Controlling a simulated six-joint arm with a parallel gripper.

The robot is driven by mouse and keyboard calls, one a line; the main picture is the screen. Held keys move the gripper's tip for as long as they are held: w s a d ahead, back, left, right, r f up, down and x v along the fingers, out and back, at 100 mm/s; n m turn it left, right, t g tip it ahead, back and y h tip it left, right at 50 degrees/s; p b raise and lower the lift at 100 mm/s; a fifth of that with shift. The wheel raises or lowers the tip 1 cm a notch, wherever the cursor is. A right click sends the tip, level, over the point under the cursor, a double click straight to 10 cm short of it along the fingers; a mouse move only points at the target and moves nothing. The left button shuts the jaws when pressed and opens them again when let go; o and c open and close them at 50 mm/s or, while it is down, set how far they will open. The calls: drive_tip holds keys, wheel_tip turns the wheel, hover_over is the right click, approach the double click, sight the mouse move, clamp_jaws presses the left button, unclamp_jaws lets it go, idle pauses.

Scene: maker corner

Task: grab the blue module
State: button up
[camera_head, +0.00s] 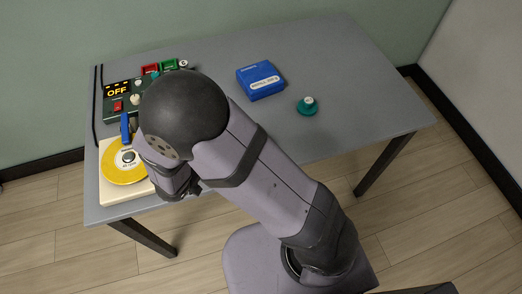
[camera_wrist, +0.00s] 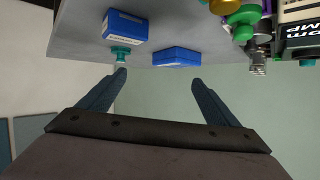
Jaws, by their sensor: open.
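In the head view one blue module (camera_head: 260,80), a boxy unit with a white label, lies on the grey table right of my arm. The wrist view, which is upside down, shows two blue boxes: a nearer one with a white label (camera_wrist: 125,27) and a farther one (camera_wrist: 177,56). I cannot tell which of them matches the head view; the other may be hidden behind my arm there. My gripper (camera_wrist: 158,79) is open, with nothing between its fingers and apart from both boxes. In the head view my gripper (camera_head: 178,190) is low at the table's front left, largely hidden.
A teal knob (camera_head: 307,105) stands right of the blue module. A cream unit with a yellow disc (camera_head: 122,167) and a dark panel reading OFF (camera_head: 118,90) are at the left. Red and green blocks (camera_head: 160,68) are behind. The table's right part (camera_head: 370,100) is bare.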

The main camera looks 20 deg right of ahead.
drive_tip(key=s+d+m+h+b, duration=0.1)
drive_tip(key=s+d+h, duration=0.1)
drive_tip(key=s+h, duration=0.25)
drive_tip(key=shift+g+y, duration=0.3)
drive_tip(key=shift+y, duration=0.15)
drive_tip(key=f, duration=0.7)
drive_tip(key=shift+s+f, duration=0.25)
drive_tip(key=shift+s, duration=0.05)
drive_tip(key=shift+x, duration=0.85)
drive_tip(key=shift+w+d+f, duration=0.1)
drive_tip(key=shift+w+d, duration=0.15)
drive_tip(key=shift+d, duration=0.1)
drive_tip(key=shift+p+x, duration=0.45)
drive_tip(key=shift+x, duration=2)
